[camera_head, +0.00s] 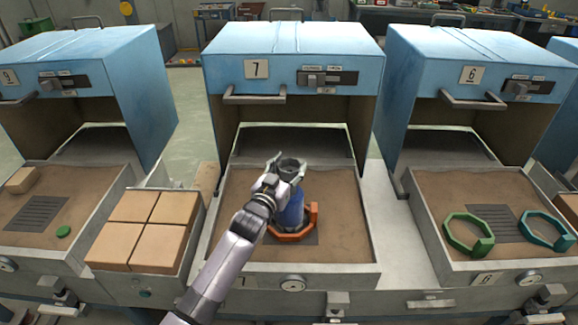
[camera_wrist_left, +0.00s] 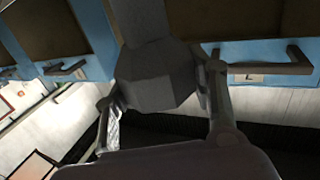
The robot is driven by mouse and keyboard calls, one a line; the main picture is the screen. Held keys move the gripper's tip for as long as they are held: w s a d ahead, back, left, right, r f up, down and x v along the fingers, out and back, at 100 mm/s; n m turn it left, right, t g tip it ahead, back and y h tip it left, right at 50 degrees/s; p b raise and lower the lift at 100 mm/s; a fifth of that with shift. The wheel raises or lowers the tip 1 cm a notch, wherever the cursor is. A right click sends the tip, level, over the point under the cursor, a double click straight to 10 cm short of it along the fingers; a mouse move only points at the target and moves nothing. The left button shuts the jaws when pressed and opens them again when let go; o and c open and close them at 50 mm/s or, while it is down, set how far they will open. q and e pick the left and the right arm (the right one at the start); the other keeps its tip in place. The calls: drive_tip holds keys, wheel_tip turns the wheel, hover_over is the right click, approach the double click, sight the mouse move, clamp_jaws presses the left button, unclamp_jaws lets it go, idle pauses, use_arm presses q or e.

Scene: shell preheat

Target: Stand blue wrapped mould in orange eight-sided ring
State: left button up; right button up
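The blue wrapped mould (camera_head: 290,212) has a blue body and a dark grey top. It looks upright at the orange eight-sided ring (camera_head: 293,238) in the middle tray, with its lower end within the ring's outline. My arm hides part of both, so I cannot tell whether the mould's base touches the tray floor. My left gripper (camera_head: 288,167) is at the mould's dark top, one finger on each side. In the left wrist view the grey faceted top (camera_wrist_left: 155,78) sits between the fingers (camera_wrist_left: 160,95), which appear to touch it. My right gripper is not in view.
The middle tray (camera_head: 355,273) lies before blue oven 7 (camera_head: 293,50). A green ring (camera_head: 467,236) and a teal ring (camera_head: 547,229) lie in the right tray. Tan blocks (camera_head: 145,228) fill a box at left. The left tray holds a small green piece (camera_head: 63,231).

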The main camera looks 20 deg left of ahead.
use_arm(q)
drive_tip(key=o, duration=0.4)
drive_tip(key=shift+s+r, duration=0.1)
drive_tip(key=shift+r, duration=0.35)
drive_tip(key=s, duration=0.4)
drive_tip(key=s+a, duration=0.1)
drive_tip(key=s, duration=0.6)
drive_tip(key=shift+s+a+f+b, duration=0.1)
drive_tip(key=shift+s+a+b, duration=0.05)
drive_tip(key=shift+s+b, duration=0.25)
